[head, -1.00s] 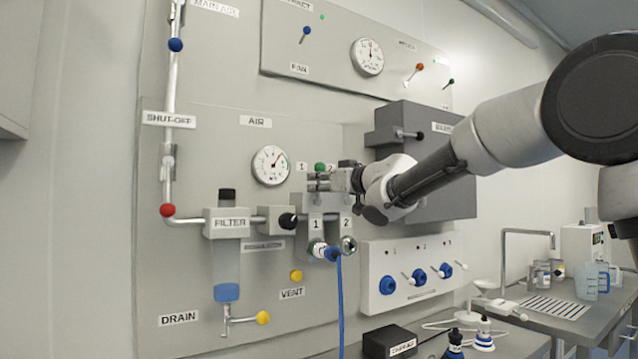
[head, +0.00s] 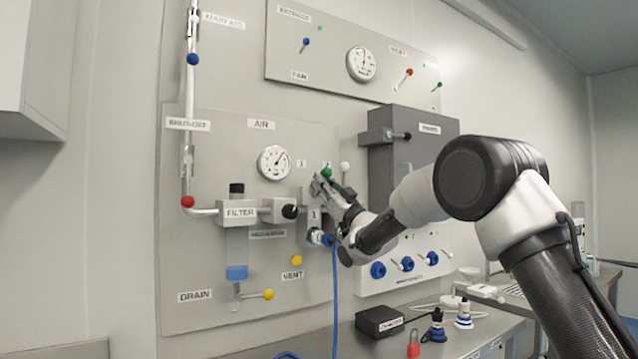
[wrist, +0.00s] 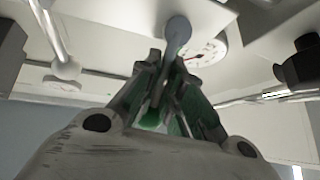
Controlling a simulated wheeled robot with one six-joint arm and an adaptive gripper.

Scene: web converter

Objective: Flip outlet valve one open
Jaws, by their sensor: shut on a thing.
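Outlet valve one has a lever with a green knob (head: 326,172), on the air panel above the block labelled 1 (head: 314,214). My gripper (head: 322,186) is at this lever, just below the knob, reaching in from the lower right. Its fingers are shut on the lever. In the wrist view, my gripper (wrist: 166,64) has its fingers close together, with a green patch (wrist: 152,118) between them. A grey rounded end (wrist: 177,30) shows just beyond the fingertips. The fingers hide much of the lever, so its exact angle is hard to tell.
A white-knobbed lever (head: 345,167) stands close to the right. The pressure gauge (head: 274,163) and black regulator knob (head: 290,211) are to the left. A blue hose (head: 335,290) hangs below the outlets. A grey box (head: 415,150) juts out on the right.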

